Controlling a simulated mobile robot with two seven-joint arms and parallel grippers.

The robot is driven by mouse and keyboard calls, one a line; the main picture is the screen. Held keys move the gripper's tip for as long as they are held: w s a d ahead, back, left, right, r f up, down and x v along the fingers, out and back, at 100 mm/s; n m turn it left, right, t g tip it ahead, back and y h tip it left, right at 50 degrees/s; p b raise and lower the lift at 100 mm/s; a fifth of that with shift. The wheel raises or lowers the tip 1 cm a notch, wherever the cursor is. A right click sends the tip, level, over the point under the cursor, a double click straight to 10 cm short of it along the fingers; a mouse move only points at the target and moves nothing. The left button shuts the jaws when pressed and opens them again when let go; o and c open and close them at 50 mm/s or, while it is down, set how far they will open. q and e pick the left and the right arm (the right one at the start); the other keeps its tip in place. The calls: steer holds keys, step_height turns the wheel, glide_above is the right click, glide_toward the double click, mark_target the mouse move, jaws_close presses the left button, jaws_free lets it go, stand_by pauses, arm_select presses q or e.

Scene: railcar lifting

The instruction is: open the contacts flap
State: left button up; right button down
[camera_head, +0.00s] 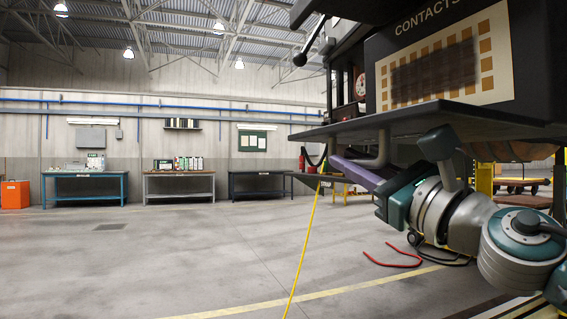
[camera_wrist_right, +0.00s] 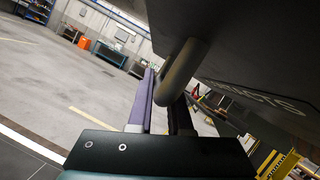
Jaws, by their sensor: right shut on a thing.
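The contacts flap (camera_head: 430,117) is a dark plate that sticks out roughly level from the lower part of a dark box marked CONTACTS (camera_head: 435,22). Above it a pale panel with rows of orange squares and a dark smudged patch (camera_head: 434,70) is uncovered. A grey bar handle (camera_head: 383,148) hangs from the flap's underside. My right gripper (camera_head: 352,170) is below the flap and shut on this handle. In the right wrist view the handle (camera_wrist_right: 181,72) passes between the fingers, under the flap's dark face (camera_wrist_right: 235,55) with pale lettering. My left gripper is not in view.
A black lever (camera_head: 309,45) and a round gauge (camera_head: 361,84) are left of the box. A yellow line-like strand (camera_head: 303,250) runs down to the floor. A red cable (camera_head: 395,262) lies near my right arm. Workbenches (camera_head: 84,187) stand far back; the floor between is open.

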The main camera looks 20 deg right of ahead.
steer(key=c, duration=0.8)
jaws_free()
steer(key=shift+c, duration=0.2)
steer(key=b+v, duration=0.2)
steer(key=v, duration=0.8)
